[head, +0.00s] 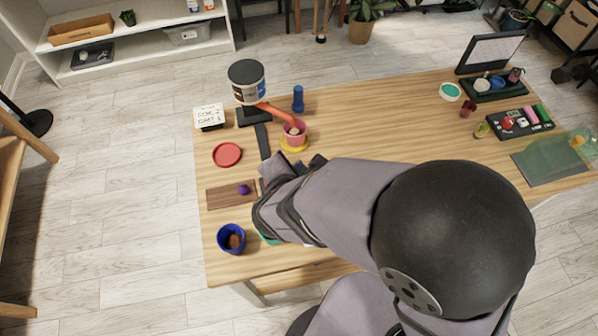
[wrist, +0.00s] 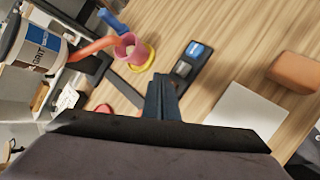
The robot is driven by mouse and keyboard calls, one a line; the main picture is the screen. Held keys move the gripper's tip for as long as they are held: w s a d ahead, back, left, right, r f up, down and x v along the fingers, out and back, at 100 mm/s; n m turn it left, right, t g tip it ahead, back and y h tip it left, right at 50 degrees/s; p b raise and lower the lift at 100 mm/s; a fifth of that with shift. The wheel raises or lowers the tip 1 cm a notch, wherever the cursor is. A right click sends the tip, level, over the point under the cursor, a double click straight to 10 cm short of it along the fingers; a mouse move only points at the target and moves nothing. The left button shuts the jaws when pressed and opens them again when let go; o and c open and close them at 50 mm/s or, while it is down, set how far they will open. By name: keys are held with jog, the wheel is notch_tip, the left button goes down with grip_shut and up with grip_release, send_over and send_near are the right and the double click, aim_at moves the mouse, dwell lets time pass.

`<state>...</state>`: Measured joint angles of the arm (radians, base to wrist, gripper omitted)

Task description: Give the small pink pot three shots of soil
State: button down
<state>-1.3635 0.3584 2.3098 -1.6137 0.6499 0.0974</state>
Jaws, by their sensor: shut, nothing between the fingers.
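The small pink pot (head: 294,132) stands upright on a yellow saucer (head: 291,148); it also shows in the wrist view (wrist: 128,50). Something pale is in its mouth. An orange chute (head: 275,113) slopes down to the pot from a raised tub (head: 246,83) on a dark stand. In the wrist view the tub (wrist: 38,48) has a label that reads GRIT. A dark blue pot (head: 237,239) with brown stuff inside stands at the table's front left. My gripper (wrist: 163,92) is shut and empty, pointing at the table in front of the pink pot.
A red saucer (head: 227,154), a brown board (head: 226,196) with a purple ball (head: 244,190) and a written card (head: 208,115) lie left. A blue bottle-like thing (head: 298,100) stands behind the pink pot. A dark device (wrist: 191,62) and brown block (wrist: 293,71) lie right.

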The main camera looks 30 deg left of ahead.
jog(key=shift+f+b, duration=0.95)
jog(key=shift+b, duration=0.35)
dwell(0.9)
jog(key=shift+r, duration=0.15)
jog(key=shift+r+p, duration=0.75)
jog(key=shift+r, duration=0.05)
jog(key=shift+r, duration=0.15)
jog(key=shift+r+p, duration=1.95)
jog(key=shift+r, duration=0.45)
dwell(1.0)
notch_tip(320, 180, up, 4)
jog(key=p, duration=0.6)
jog(key=shift+f, duration=0.1)
jog(key=shift+f, duration=0.15)
